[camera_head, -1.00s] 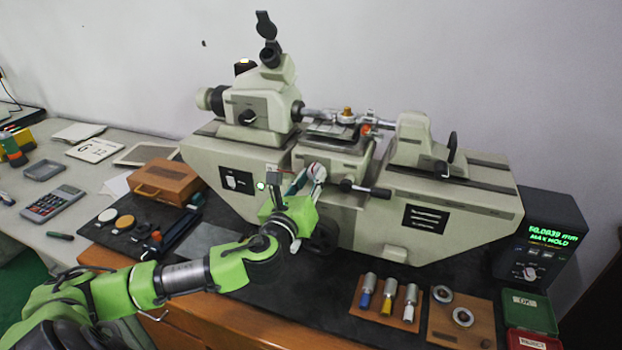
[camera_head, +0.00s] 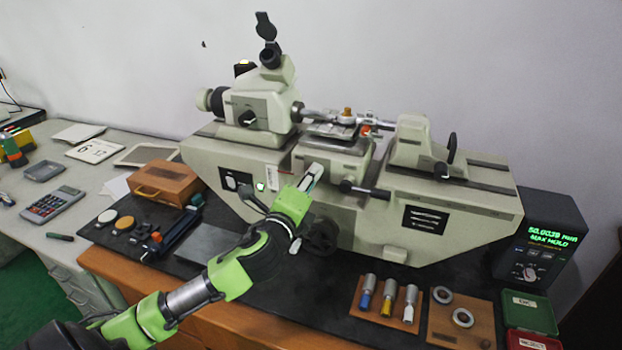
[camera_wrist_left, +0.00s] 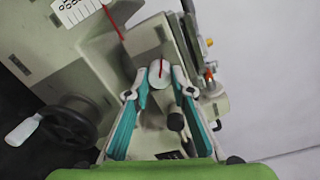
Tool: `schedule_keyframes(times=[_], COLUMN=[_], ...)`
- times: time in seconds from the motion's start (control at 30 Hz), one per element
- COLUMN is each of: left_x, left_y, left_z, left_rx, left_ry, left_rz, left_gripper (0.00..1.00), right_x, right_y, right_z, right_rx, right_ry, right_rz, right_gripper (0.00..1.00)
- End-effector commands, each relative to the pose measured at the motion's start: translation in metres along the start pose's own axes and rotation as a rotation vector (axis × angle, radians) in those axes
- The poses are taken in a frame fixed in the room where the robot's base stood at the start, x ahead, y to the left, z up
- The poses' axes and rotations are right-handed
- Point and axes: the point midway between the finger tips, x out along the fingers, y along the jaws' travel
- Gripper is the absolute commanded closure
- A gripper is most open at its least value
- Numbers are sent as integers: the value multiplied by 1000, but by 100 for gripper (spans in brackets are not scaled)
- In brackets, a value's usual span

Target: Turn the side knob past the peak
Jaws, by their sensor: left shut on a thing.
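The side knob (camera_wrist_left: 160,74) is a pale round knob with a red line on it, on the front of the grey-green measuring machine (camera_head: 440,205). In the left wrist view it sits between the teal-padded fingertips of my left gripper (camera_wrist_left: 160,88), which is shut on it. In the head view the gripper (camera_head: 311,179) is at the front of the machine, below the stage, and hides most of the knob. The readout box (camera_head: 547,239) shows about 50.0039 mm and MAX HOLD in green. My right gripper is not in view.
A dark handwheel (camera_wrist_left: 72,122) with a pale crank grip is close to my left gripper. A dark bar handle (camera_head: 365,189) sticks out right of it. Plug gauges (camera_head: 387,300) and rings (camera_head: 462,317) lie at front right. A wooden box (camera_head: 166,182) stands left.

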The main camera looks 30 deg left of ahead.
Motion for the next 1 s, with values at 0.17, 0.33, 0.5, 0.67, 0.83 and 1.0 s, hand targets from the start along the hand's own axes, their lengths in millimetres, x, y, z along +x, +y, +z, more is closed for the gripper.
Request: schedule_keyframes(times=[0.17, 0.33, 0.5, 0.67, 0.83, 1.0], left_x=[0, 0, 0, 0, 0, 0], left_y=[-1, -1, -1, -1, -1, 0], left_z=[2, 2, 2, 2, 2, 2], left_rx=[-171, -322, -448, -536, -596, -627], left_ry=[1, 6, 11, 13, 16, 17], left_rz=[0, 2, 2, 2, 3, 3], left_gripper=[99, 99, 99, 99, 99, 99], right_x=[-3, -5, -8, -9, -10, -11], right_y=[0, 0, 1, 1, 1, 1], right_z=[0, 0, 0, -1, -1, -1], right_rx=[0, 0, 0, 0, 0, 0], right_ry=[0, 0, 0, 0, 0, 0], right_rz=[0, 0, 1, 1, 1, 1], right_gripper=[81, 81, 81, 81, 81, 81])
